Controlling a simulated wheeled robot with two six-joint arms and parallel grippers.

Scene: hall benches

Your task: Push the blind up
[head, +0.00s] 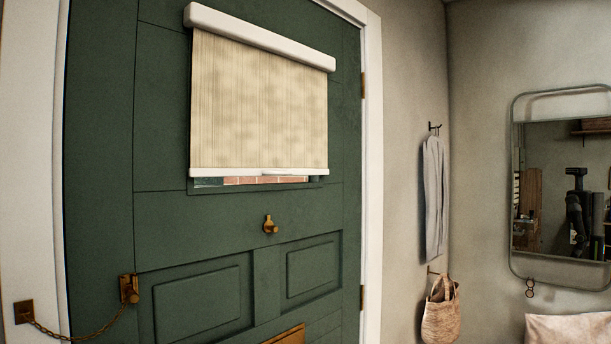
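A cream roller blind (258,105) hangs over the window in the upper part of a dark green door. Its white head box (262,38) is at the top. Its white bottom bar (258,172) is near the lower edge of the window. A thin strip of window (250,181) shows below the bar, with reddish brick behind it. The blind is almost fully down. Neither of my grippers shows directly in the head view.
The green door (100,150) has a brass knob (270,224), a chain (80,333) at lower left and a brass letter plate (288,335). To the right, a grey cloth (434,195) and a woven bag (440,312) hang near a wall mirror (562,190).

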